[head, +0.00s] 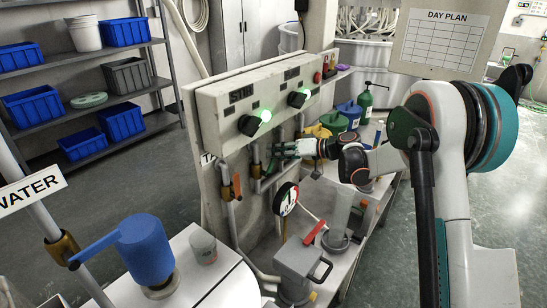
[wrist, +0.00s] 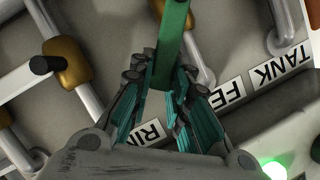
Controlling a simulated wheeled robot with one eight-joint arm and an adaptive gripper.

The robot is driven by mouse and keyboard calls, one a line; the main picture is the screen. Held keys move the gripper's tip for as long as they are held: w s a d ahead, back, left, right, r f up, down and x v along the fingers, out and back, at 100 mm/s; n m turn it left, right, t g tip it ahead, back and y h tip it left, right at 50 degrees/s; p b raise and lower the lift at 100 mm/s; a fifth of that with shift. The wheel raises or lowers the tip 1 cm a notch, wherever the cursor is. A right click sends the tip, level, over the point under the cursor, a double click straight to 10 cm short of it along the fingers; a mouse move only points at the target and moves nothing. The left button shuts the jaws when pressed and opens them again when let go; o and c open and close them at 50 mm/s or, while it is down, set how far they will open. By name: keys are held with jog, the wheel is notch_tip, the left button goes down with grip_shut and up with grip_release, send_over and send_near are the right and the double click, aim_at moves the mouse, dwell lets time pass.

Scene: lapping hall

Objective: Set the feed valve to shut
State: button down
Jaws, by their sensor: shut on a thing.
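My gripper (head: 279,150) is in front of the pipework below the grey control box, with its fingers closed around a green lever (wrist: 174,35). In the wrist view my gripper (wrist: 164,78) has a finger on either side of the lever, and the lever runs out past the fingertips to the top edge. A label starting "FE" (wrist: 228,94) is close beside the fingers and partly hidden. Another starting "RIN" (wrist: 152,132) shows between the fingers. The lever's pivot is hard to make out. In the head view the lever is small and partly behind my gripper.
A "TANK" label (wrist: 282,67) is beside the "FE" one. Another brass valve (wrist: 67,62) is on a neighbouring pipe. An orange lever (head: 237,187) hangs left of my gripper. A gauge (head: 286,199) and a grey lidded vessel (head: 298,268) stand below. Bottles crowd the bench behind.

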jog(key=shift+w+d+f+m+g+y+b, duration=0.15)
jog(key=shift+w+d+f+m+y+b, duration=0.4)
jog(key=shift+f+m+b, duration=0.6)
jog(key=shift+w+d+f+m+g+y+b, duration=0.15)
jog(key=shift+w+f+m+y+b, duration=0.15)
jog(key=shift+f+m+y+b, duration=0.65)
jog(key=shift+w+d+f+m+g+y+b, duration=0.1)
jog(key=shift+w+d+f+m+y+b, duration=0.4)
jog(key=shift+f+m, duration=0.95)
jog(key=shift+a+r+m, duration=0.15)
jog(key=shift+r+m, duration=0.15)
jog(key=shift+m, duration=0.25)
jog(key=shift+s, duration=0.1)
jog(key=c, duration=1.5)
grip_release()
jog(key=v, duration=1.2)
